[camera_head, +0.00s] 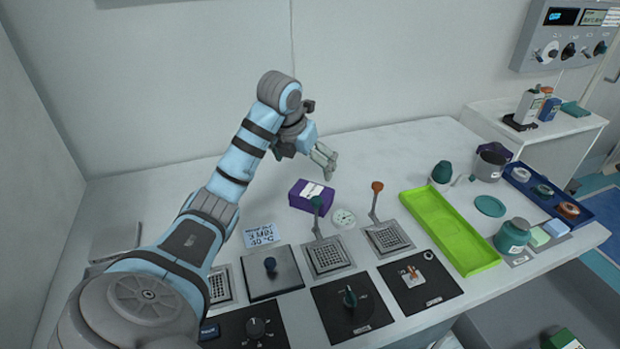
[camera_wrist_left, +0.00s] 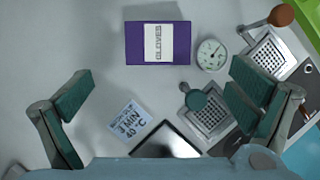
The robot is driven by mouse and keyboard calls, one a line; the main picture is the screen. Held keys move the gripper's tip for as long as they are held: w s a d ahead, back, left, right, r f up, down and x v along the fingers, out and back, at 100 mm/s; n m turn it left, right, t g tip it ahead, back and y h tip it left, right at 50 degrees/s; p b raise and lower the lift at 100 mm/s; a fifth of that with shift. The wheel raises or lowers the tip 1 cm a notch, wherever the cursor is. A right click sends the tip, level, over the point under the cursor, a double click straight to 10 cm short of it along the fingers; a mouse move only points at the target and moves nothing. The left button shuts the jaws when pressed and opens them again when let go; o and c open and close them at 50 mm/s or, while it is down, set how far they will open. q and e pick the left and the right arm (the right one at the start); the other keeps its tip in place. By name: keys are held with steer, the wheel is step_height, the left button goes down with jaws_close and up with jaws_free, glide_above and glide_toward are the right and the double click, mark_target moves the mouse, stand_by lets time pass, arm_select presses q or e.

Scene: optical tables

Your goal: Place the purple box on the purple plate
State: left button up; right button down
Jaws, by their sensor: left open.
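The purple box (camera_head: 311,195) lies on the table, with a white label reading "GLOVES" in the left wrist view (camera_wrist_left: 135,43). My left gripper (camera_head: 326,160) is above the table, behind and slightly right of the box in the head view. Its fingers are spread and empty in the left wrist view (camera_wrist_left: 165,95), with the box beyond them near the top of the picture. A purple patch (camera_head: 508,152) shows behind a grey pot at the right; I cannot tell whether it is the purple plate. My right gripper is out of view.
A round gauge (camera_head: 343,218) and a lever with a green knob (camera_head: 316,203) stand close to the box. A green tray (camera_head: 450,232), a teal disc (camera_head: 490,206), the grey pot (camera_head: 490,165) and a blue tray (camera_head: 543,190) are at the right. The back table area is clear.

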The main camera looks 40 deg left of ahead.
arm_select(q)
steer(key=b+x, duration=0.1)
steer(key=x, duration=0.8)
steer(key=b+x, duration=0.1)
steer(key=x, duration=0.4)
steer(key=shift+s+f+b, duration=0.1)
steer(key=shift+s+b, duration=0.2)
steer(key=shift+s, duration=0.05)
steer(key=c, duration=1.2)
steer(key=shift+o, duration=0.2)
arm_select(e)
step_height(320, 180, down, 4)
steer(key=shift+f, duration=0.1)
arm_select(q)
step_height(320, 180, up, 14)
steer(key=p, duration=0.3)
step_height(320, 180, up, 6)
steer(key=p, duration=0.4)
glide_above(311, 191)
steer(key=shift+w, duration=0.1)
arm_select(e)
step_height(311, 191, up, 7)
